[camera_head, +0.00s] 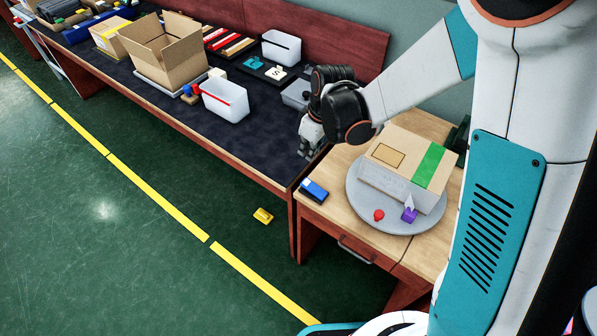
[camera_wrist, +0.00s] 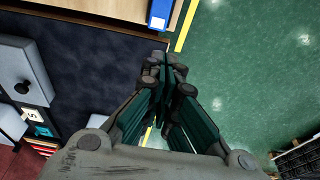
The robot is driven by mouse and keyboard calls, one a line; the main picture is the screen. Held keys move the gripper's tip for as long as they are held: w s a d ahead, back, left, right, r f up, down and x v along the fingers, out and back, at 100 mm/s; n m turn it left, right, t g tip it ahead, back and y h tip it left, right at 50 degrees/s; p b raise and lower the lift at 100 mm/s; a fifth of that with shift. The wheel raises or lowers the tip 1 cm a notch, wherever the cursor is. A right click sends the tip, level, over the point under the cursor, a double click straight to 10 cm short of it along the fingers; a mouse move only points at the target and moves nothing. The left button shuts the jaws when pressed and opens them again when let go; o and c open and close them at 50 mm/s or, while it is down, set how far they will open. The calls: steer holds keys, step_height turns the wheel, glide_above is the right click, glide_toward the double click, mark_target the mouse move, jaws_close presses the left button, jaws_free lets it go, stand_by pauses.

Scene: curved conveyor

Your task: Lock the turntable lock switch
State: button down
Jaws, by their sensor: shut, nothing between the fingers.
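The grey round turntable (camera_head: 362,208) lies on the wooden table at the right in the head view. A blue block with a pale end (camera_head: 314,190) sits beside it near the table's front left corner; it also shows at the top of the wrist view (camera_wrist: 160,14). I cannot tell for certain which part is the lock switch. A cardboard box with a green stripe (camera_head: 408,160), a red knob (camera_head: 379,215) and a purple piece (camera_head: 409,215) are on the turntable. My gripper (camera_head: 307,151) is shut and empty, above the dark bench's right end, beyond the blue block. In the wrist view my gripper (camera_wrist: 168,66) points downward.
The dark bench (camera_head: 180,118) holds an open carton (camera_head: 165,55), a white bin (camera_head: 225,101) and a grey container (camera_head: 296,95). A yellow piece (camera_head: 263,215) lies on the green floor. The wooden table's left edge meets the bench.

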steer(key=b, duration=0.5)
glide_toward(314, 189)
steer(key=w+a+f, duration=0.1)
steer(key=a+f, duration=0.1)
steer(key=w+a+f, duration=0.1)
steer(key=a, duration=0.1)
steer(key=w+a+f, duration=0.2)
steer(key=shift+f, duration=0.3)
steer(key=shift+w+a+f+g+h+b, duration=0.2)
steer(key=shift+a+f+g+h+b, duration=0.1)
steer(key=shift+f+g+h+b, duration=0.2)
steer(key=shift+w+a+f+g+h+b, duration=0.15)
steer(key=shift+a+f+g+h+b, duration=0.2)
steer(key=shift+h, duration=0.25)
steer(key=shift+r+p, duration=0.4)
steer(key=shift+r, duration=0.3)
